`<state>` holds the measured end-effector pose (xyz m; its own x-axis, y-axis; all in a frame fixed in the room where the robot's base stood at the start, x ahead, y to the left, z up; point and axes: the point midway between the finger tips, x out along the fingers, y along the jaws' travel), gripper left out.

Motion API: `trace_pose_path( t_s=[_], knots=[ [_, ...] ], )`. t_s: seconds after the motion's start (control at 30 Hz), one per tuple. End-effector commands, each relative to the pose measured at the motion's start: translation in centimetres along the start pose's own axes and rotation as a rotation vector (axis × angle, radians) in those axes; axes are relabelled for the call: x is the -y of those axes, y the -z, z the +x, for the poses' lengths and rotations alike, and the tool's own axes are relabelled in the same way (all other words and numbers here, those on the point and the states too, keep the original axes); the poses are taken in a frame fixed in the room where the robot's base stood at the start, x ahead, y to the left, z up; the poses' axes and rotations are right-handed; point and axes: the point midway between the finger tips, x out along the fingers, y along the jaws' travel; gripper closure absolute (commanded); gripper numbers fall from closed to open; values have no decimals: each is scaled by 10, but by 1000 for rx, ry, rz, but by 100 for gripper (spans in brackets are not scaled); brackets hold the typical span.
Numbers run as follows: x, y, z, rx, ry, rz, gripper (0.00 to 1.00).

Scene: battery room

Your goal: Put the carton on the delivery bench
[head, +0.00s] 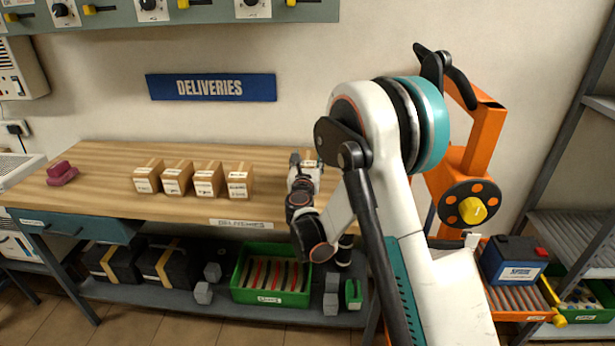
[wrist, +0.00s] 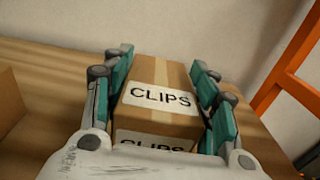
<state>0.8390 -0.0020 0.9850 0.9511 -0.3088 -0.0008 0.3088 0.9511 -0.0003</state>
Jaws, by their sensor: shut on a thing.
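A brown carton (wrist: 158,98) with a white CLIPS label sits between the teal finger pads of my gripper (wrist: 162,66) in the wrist view, and the gripper is shut on it. In the head view my gripper (head: 306,168) is at the right part of the wooden delivery bench (head: 270,178), and only a little of the carton (head: 310,156) shows. The carton looks upright, over the bench top. I cannot tell whether its base touches the wood.
Several labelled cartons (head: 207,180) stand in a row left of my gripper. A dark red object (head: 62,174) lies at the bench's left. A blue DELIVERIES sign (head: 211,87) hangs above. An orange frame (head: 482,140) stands to the right. Bare wood lies between row and gripper.

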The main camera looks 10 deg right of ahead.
Motion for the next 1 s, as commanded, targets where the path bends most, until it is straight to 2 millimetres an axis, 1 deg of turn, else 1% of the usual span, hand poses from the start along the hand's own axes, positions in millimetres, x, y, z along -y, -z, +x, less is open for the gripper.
trace_pose_path(
  t_s=[0.13,0.3,0.37,0.73,0.77,0.8,0.83,0.87,1.0],
  knots=[
    [0,10,0,0,0,0,83],
    [0,36,0,0,0,0,83],
    [0,43,0,0,0,0,83],
    [0,45,0,0,0,0,83],
    [0,46,0,0,0,0,45],
    [0,45,0,0,0,0,36],
    [0,45,0,0,0,0,29],
    [0,45,0,0,0,0,27],
    [0,45,0,0,0,0,27]
  ],
)
